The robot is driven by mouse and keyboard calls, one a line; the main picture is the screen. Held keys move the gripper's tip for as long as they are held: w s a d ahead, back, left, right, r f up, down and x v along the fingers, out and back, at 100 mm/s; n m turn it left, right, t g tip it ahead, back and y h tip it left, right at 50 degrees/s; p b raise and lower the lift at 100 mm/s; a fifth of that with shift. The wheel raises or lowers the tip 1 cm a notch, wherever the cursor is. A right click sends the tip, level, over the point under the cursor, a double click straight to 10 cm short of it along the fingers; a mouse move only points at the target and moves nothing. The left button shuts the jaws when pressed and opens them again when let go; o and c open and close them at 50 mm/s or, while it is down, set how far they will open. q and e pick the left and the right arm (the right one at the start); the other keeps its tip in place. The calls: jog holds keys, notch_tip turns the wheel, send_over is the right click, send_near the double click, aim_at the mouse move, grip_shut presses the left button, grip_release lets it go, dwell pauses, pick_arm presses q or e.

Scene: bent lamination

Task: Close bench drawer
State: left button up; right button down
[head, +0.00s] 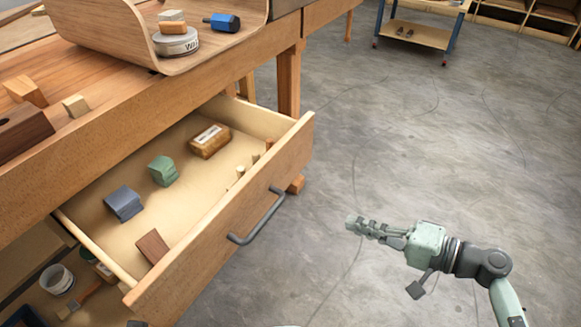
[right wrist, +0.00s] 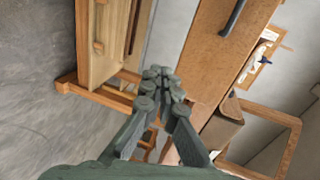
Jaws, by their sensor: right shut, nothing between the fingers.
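The wooden bench drawer (head: 225,222) is pulled well out from under the bench. Its dark bar handle (head: 258,216) is on the front panel. In the right wrist view the drawer front (right wrist: 215,62) shows as a brown panel with the handle (right wrist: 233,18) near the top. My right gripper (head: 356,225) is shut and empty, to the right of the handle and apart from it, over the floor. It also shows in the wrist view (right wrist: 162,74) with its fingers together. My left gripper is not in view.
The drawer holds a grey block (head: 123,203), a green block (head: 163,170), a labelled wooden block (head: 210,141) and a brown piece (head: 152,246). A curved wooden sheet (head: 110,28) bears a tin (head: 176,42) on the bench. The concrete floor (head: 400,140) right of the drawer is clear.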

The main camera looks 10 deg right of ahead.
notch_tip(320, 180, up, 8)
jog(key=t+y, duration=0.1)
jog(key=y, duration=0.1)
jog(key=p, duration=0.3)
send_near(287, 167)
jog(key=shift+m, duration=0.3)
jog(key=x, duration=0.5)
jog(key=shift+w+a, duration=0.25)
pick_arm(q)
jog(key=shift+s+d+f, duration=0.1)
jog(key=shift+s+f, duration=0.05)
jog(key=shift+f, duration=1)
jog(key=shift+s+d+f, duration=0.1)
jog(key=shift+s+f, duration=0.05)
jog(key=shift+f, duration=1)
pick_arm(e)
jog(key=shift+w+a+f, duration=0.1)
jog(key=shift+w+a, duration=0.25)
jog(key=shift+a, duration=0.05)
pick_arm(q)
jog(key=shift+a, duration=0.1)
